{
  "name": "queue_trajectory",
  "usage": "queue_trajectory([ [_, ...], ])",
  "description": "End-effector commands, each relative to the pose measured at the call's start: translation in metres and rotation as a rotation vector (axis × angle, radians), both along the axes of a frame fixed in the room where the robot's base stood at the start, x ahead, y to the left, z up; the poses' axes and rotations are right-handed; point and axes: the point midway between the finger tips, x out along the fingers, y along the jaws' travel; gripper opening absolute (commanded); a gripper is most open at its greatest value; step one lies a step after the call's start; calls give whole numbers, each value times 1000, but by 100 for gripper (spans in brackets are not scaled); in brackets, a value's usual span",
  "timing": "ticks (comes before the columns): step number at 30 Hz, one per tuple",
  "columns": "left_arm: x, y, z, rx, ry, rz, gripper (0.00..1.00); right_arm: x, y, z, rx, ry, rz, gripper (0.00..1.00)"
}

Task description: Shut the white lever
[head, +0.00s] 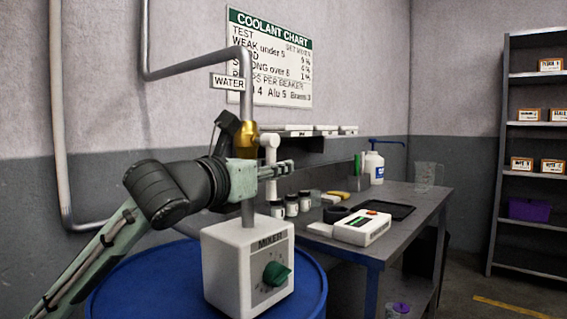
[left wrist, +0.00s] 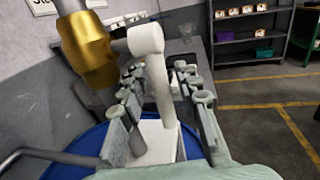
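The white lever (head: 270,155) hangs down beside the brass valve (head: 246,138) on the grey water pipe. My left gripper (head: 284,169) reaches in from the left at the lever's height and covers part of it. In the left wrist view the lever (left wrist: 158,85) runs down between my two open fingers (left wrist: 160,88), with a gap visible on each side. The brass valve body (left wrist: 86,48) is at upper left there. Whether a finger touches the lever cannot be told. My right gripper is not in view.
Below is the white mixer box (head: 228,268) with a green knob (head: 277,273), on a blue drum (head: 312,290). A workbench (head: 425,205) with jars, a meter and a black tray stands to the right. Shelves (head: 530,98) stand at far right.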

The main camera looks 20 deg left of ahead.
Motion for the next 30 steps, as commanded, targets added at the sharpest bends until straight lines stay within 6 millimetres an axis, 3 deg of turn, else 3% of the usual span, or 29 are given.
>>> queue_trajectory([
  [6, 28, -5, 0, -4, 2, -1, 32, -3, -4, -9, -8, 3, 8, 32],
  [17, 35, -6, -1, 0, 1, 0, 32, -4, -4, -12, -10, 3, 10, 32],
  [25, 35, -6, -1, -1, 1, 0, 0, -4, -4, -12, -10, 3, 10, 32],
  [30, 35, -6, -1, -1, 1, 0, 0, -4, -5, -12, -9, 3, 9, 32],
])
